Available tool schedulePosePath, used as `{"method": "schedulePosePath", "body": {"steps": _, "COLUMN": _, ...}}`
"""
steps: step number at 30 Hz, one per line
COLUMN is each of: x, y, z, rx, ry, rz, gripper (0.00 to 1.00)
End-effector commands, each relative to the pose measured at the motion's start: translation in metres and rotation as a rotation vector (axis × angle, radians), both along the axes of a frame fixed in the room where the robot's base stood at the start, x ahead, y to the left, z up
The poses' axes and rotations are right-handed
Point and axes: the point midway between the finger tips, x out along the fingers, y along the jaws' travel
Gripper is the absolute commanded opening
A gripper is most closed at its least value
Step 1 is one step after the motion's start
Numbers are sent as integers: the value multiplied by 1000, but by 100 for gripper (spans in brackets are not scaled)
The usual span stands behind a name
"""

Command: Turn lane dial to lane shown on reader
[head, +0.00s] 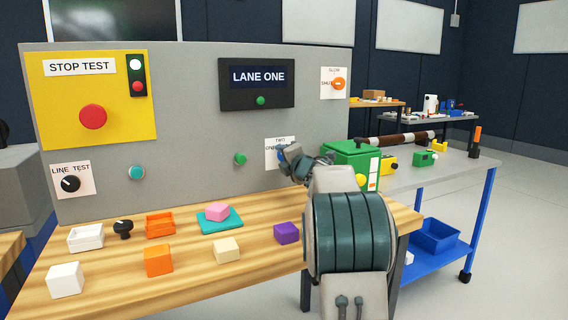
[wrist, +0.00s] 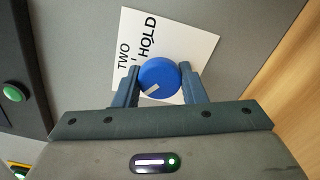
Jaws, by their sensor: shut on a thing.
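The reader (head: 257,83) on the grey panel shows "LANE ONE" in white letters, with a green button below. The lane dial is a round blue knob (wrist: 159,75) on a white card (wrist: 193,46). In the wrist view the words TWO and HOLD show on the card; the left finger covers part of it. The knob's pale pointer mark points to the lower left in that view. My gripper (wrist: 158,84) is shut on the knob, one finger on each side. In the head view my gripper (head: 285,155) covers most of the dial; TWO and part of ONE show.
A yellow STOP TEST plate with a red button (head: 93,117) and a LINE TEST dial (head: 70,184) are at the panel's left. An orange knob (head: 338,84) is at the upper right. Several blocks and trays lie on the wooden bench (head: 195,290). A green box (head: 350,153) stands close right of my gripper.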

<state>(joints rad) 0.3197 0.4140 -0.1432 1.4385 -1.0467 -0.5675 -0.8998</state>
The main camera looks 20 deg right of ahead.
Motion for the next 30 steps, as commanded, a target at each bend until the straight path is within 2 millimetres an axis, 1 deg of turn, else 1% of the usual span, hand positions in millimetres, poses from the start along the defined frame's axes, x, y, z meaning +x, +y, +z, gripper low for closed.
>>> {"method": "schedulePosePath", "body": {"steps": 1, "x": 0, "y": 1, "z": -3, "rx": -20, "ry": 1, "rz": 1, "gripper": 14}}
{"method": "schedulePosePath", "body": {"steps": 9, "x": 0, "y": 1, "z": -2, "rx": -90, "ry": -1, "rz": 1, "gripper": 14}}
{"method": "schedulePosePath", "body": {"steps": 23, "x": 0, "y": 1, "z": -2, "rx": -102, "ry": -1, "rz": 1, "gripper": 14}}
{"method": "schedulePosePath", "body": {"steps": 24, "x": 0, "y": 1, "z": -2, "rx": -101, "ry": -1, "rz": 1, "gripper": 46}}
{"method": "schedulePosePath", "body": {"steps": 25, "x": 0, "y": 1, "z": -1, "rx": -101, "ry": -1, "rz": 1, "gripper": 54}}
{"method": "schedulePosePath", "body": {"steps": 26, "x": 0, "y": 1, "z": -1, "rx": -101, "ry": -2, "rz": 1, "gripper": 59}}
{"method": "schedulePosePath", "body": {"steps": 30, "x": 0, "y": 0, "z": -1, "rx": -100, "ry": -2, "rz": 1, "gripper": 59}}
